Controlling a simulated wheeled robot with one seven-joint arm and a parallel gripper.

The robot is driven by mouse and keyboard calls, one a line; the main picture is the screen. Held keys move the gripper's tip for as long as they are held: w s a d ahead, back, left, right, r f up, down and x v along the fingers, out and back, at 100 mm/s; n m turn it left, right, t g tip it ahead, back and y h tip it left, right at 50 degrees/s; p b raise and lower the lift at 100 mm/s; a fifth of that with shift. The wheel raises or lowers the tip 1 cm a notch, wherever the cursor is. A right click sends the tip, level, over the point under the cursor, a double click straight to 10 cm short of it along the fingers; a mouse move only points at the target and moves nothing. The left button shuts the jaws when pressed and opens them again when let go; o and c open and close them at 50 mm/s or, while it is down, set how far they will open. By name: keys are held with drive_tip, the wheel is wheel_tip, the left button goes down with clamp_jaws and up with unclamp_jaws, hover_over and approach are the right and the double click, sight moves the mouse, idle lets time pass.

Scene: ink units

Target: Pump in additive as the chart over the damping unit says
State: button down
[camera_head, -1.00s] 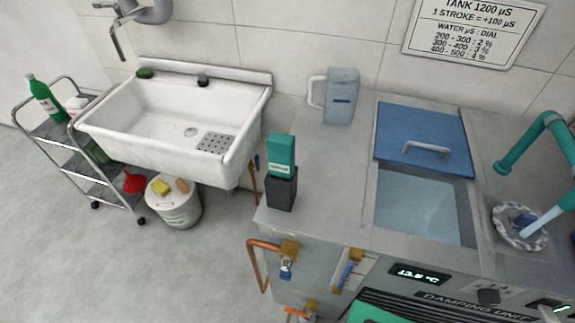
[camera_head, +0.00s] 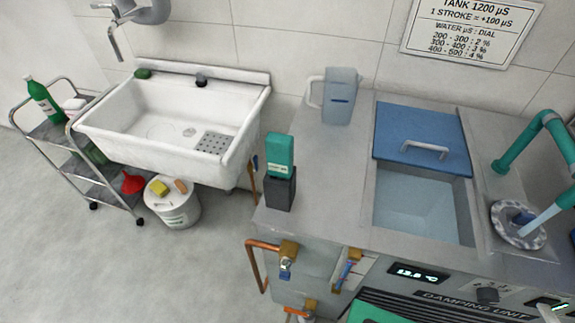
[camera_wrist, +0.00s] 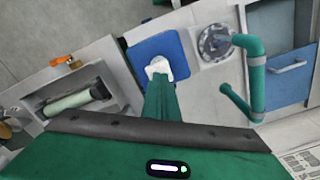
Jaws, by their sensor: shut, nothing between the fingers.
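The chart (camera_head: 470,30) on the wall reads tank 1200 µS, 1 stroke = +100 µS, and dial settings by water µS. The damping unit (camera_head: 335,240) has an open tank of clear liquid (camera_head: 415,205) under a slid-back blue lid (camera_head: 422,135). Its dial knob (camera_head: 487,295) is at the lower right. In the wrist view my gripper (camera_wrist: 159,82) is shut and empty, its green fingers over a square blue thing (camera_wrist: 145,50). A white piece (camera_wrist: 158,66) shows at the fingertips, perhaps a pump head. I cannot tell whether they touch it. My gripper is not clear in the head view.
A teal meter (camera_head: 280,155) stands in a black holder (camera_head: 280,190). A grey jug (camera_head: 341,95) is behind it. A sink (camera_head: 150,105) and trolley (camera_head: 95,175) stand left.

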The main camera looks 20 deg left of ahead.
drive_tip(key=shift+f, duration=1.2)
drive_tip(key=shift+r, duration=1.35)
drive_tip(key=shift+f, duration=0.15)
drive_tip(key=shift+f, duration=1.15)
drive_tip(key=shift+r, duration=1.3)
